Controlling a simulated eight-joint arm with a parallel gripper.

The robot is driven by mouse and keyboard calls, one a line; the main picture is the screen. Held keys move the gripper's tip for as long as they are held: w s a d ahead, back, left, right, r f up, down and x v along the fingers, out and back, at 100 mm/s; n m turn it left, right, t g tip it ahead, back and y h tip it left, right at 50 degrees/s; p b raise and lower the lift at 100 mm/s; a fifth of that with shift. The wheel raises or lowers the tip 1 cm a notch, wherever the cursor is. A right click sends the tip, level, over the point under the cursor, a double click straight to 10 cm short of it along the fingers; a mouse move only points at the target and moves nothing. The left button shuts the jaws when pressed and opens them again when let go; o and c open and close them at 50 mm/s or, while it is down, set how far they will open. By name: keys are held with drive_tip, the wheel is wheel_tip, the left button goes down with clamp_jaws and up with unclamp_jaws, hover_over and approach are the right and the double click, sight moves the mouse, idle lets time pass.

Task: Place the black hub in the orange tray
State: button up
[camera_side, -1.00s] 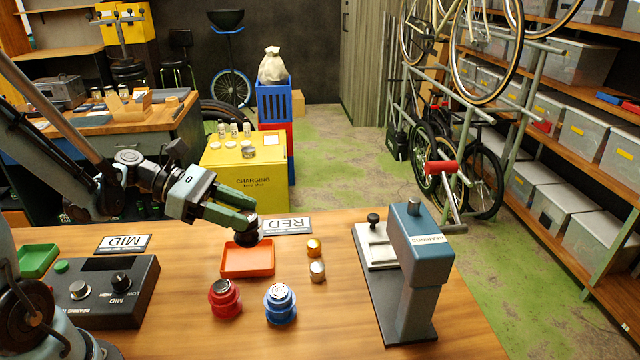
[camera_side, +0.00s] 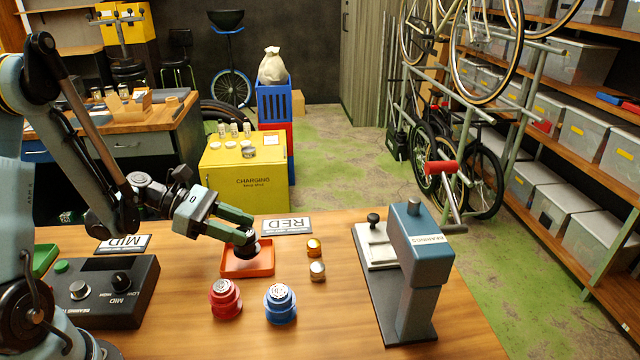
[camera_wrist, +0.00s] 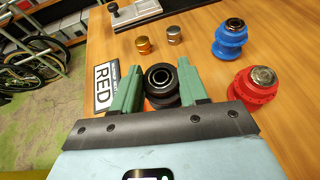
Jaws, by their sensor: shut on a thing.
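The black hub (camera_side: 247,250) is between the green fingers of my gripper (camera_side: 250,232), which is shut on it. In the side view the hub is low over the orange tray (camera_side: 232,270), inside its outline; I cannot tell whether it touches the tray floor. In the wrist view the hub (camera_wrist: 161,84) shows its round top between the fingers of my gripper (camera_wrist: 157,82). Only a sliver of the orange tray (camera_wrist: 150,106) shows there beside the fingers; the rest is hidden.
A red hub (camera_side: 225,300) and a blue hub (camera_side: 280,305) stand in front of the tray. Two small metal caps, gold (camera_side: 313,247) and silver (camera_side: 317,271), stand to its right. The RED sign (camera_side: 287,226) lies behind. A blue-grey press (camera_side: 418,265) stands farther right.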

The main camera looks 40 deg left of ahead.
drive_tip(key=o, duration=1.2)
drive_tip(key=v, duration=1.2)
drive_tip(key=d+r+m+y, duration=0.1)
drive_tip(key=d+m+y, duration=0.2)
drive_tip(key=m, duration=0.5)
drive_tip(key=d+r+m+y, duration=0.1)
drive_tip(key=d+m+y, duration=0.3)
drive_tip(key=d+m, duration=0.2)
drive_tip(key=d+r+m+y, duration=0.1)
drive_tip(key=d+m+y, duration=0.3)
drive_tip(key=m, duration=0.6)
drive_tip(key=shift+w+d+m, duration=0.15)
drive_tip(key=shift+w+m, duration=0.2)
drive_tip(key=shift+m, duration=0.05)
